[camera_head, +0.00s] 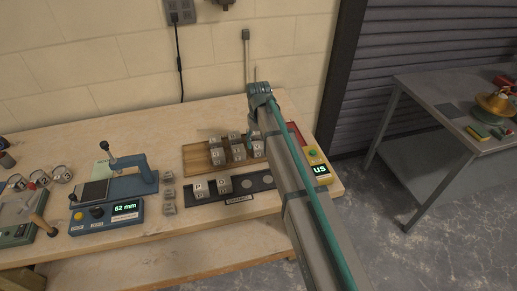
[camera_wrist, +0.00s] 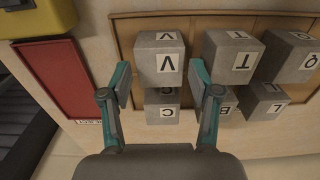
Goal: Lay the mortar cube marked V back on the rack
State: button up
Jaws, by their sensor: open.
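The grey mortar cube marked V (camera_wrist: 161,42) is at the left end of a row on the wooden rack (camera_wrist: 124,35), beside the cube marked T (camera_wrist: 231,55). It looks upright, with its letter face toward the wrist camera. My gripper (camera_wrist: 160,78) is open, with one finger on each side of the V cube and a small gap visible at each side. The cube marked C (camera_wrist: 162,108) is just beyond V.
Cubes marked Q (camera_wrist: 292,55), E (camera_wrist: 227,103) and L (camera_wrist: 266,100) stand close by. A red tray (camera_wrist: 55,75) lies beside the rack. A dark strip (camera_head: 238,199) with cubes is in front. A yellow box reading US (camera_head: 319,172) stands right, a blue gauge (camera_head: 105,214) left.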

aim_at(259, 145)
notch_tip(259, 145, up, 8)
jog(key=b, duration=0.2)
jog(key=shift+r, duration=0.1)
dwell(0.4)
